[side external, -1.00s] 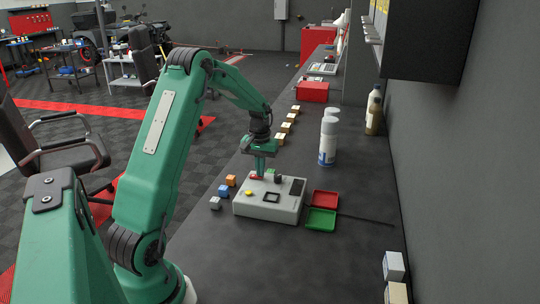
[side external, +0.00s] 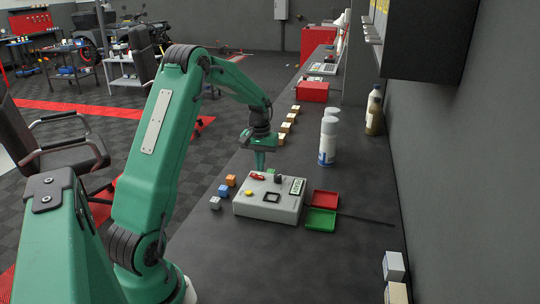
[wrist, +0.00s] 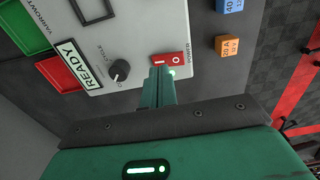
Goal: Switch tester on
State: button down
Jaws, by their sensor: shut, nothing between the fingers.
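The tester (side external: 268,208) is a light grey box on the dark bench. In the wrist view its display (wrist: 79,65) is lit and reads READY. The red rocker switch (wrist: 169,59), marked POWER, shows beside my gripper's tips, and a pale green light (wrist: 171,72) glows next to it. A black knob (wrist: 119,70) sits between display and switch. My gripper (wrist: 161,70) is shut and empty, its fingertips close to the switch. In the side view my gripper (side external: 260,170) is just behind the switch (side external: 258,177); whether it touches the tester I cannot tell.
An orange block (side external: 231,180), a blue block (side external: 223,191) and a grey block (side external: 215,203) stand left of the tester. A red tray (side external: 325,199) and a green tray (side external: 320,219) lie to its right. White spray cans (side external: 327,150) stand behind.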

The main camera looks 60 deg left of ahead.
aim_at(260, 177)
jog(key=shift+r, duration=2.35)
